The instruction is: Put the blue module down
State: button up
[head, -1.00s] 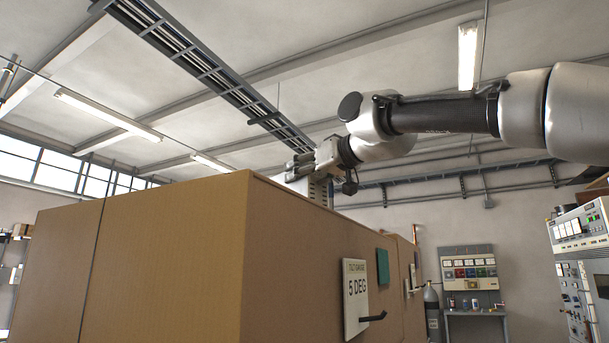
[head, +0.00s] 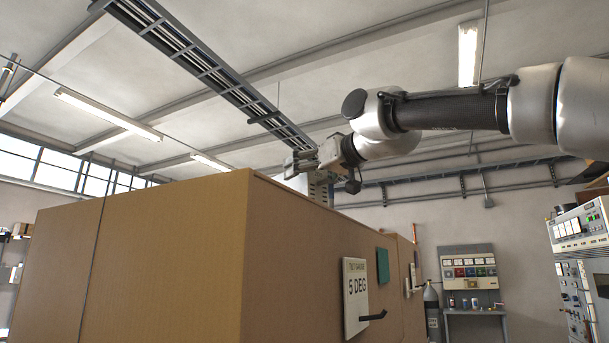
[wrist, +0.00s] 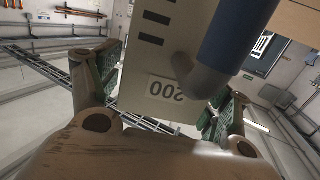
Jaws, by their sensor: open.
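In the wrist view a cream panel with dark slots and an upside-down "200" label (wrist: 165,88) lies between my fingers. A thick blue bar (wrist: 240,32) with a grey bent end crosses in front of it. I cannot tell whether these are the blue module; no plainly blue module shows in the head view. My gripper (wrist: 168,95) is open, with a green-padded finger on each side of the panel. In the head view my gripper (head: 304,164) is above the tan cabinet's far top edge, beside a pale slotted thing (head: 319,190), mostly hidden by the cabinet.
The large tan cabinet (head: 150,255) blocks the lower left and middle. A "5 DEG" sign (head: 356,296) and a dark peg stick out from its right side. A grey gas cylinder (head: 431,308), a wall meter panel (head: 469,268) and a control rack (head: 580,270) stand beyond.

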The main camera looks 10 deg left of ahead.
jog(key=f+v, duration=0.1)
jog(key=v, duration=1)
jog(key=s+d+f+m+g+h, duration=0.1)
jog(key=d+f+m+h, duration=0.25)
jog(key=d+f, duration=0.95)
jog(key=d+f+m+g+h, duration=0.15)
jog(key=d+f+h, duration=0.35)
jog(key=d+f, duration=0.75)
jog(key=s+d+f+m+g+h, duration=0.1)
jog(key=s+d+f, duration=0.3)
jog(key=f, duration=0.4)
jog(key=s+d+f+m+g+h, duration=0.2)
jog(key=s+d+f, duration=0.1)
jog(key=s+f, duration=0.4)
jog(key=s+d+f+m+g+h, duration=0.1)
jog(key=s+d+f, duration=0.3)
jog(key=f, duration=0.6)
jog(key=shift+s+d+m+g, duration=0.3)
jog(key=shift+s+d+g, duration=0.15)
jog(key=shift+s, duration=0.45)
